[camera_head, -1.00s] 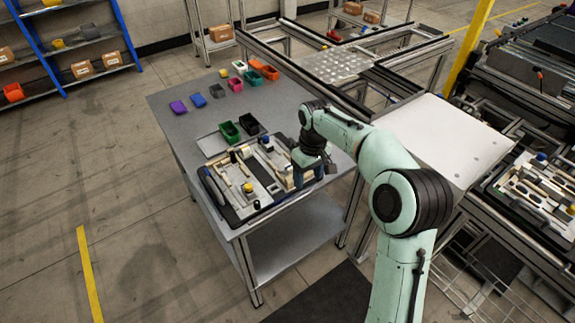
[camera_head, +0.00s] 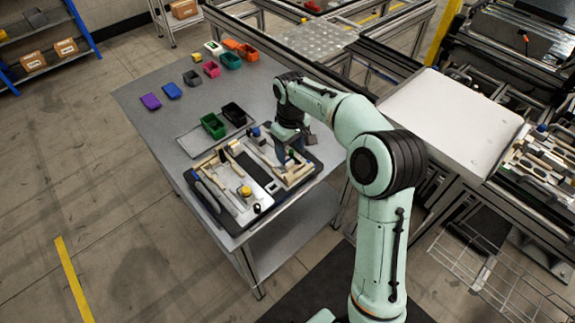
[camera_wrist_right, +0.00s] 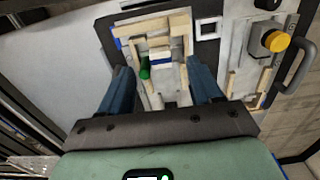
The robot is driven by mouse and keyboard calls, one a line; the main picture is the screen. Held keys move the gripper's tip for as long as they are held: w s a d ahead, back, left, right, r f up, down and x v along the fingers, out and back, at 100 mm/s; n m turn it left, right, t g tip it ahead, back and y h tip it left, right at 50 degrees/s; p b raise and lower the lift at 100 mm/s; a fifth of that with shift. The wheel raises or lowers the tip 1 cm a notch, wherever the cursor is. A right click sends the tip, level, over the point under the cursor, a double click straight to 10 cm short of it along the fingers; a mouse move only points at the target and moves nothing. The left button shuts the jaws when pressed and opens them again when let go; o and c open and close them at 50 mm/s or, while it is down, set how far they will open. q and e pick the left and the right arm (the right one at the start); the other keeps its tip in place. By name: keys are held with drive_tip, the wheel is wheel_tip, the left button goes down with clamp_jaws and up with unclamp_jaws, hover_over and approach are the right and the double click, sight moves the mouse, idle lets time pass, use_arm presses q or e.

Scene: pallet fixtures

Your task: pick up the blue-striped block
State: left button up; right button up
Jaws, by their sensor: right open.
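My right gripper (camera_head: 287,157) points down over the right part of the pallet fixture (camera_head: 268,184) on the table. In the right wrist view the gripper (camera_wrist_right: 162,82) has its two blue fingers wide apart with nothing between them held. Ahead of the fingertips, inside a frame of pale wooden strips, lies a light block with a blue stripe (camera_wrist_right: 161,60), apparently the blue-striped block. A green cylinder (camera_wrist_right: 145,68) is beside it, near the left finger. In the head view the gripper and arm hide the block. My left gripper is not in view.
A yellow knob (camera_head: 245,190) stands on the fixture's left plate; it also shows in the right wrist view (camera_wrist_right: 277,41). Green (camera_head: 213,125) and black (camera_head: 233,113) bins stand behind the fixture. Several coloured bins line the table's back.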

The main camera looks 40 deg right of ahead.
sight(290, 163)
drive_tip(key=shift+w+f, duration=0.15)
drive_tip(key=shift+f, duration=0.5)
wheel_tip(290, 163, down, 4)
drive_tip(key=shift+f, duration=0.25)
drive_tip(key=c, duration=1.1)
drive_tip(key=shift+r, duration=0.1)
drive_tip(key=shift+r, duration=0.1)
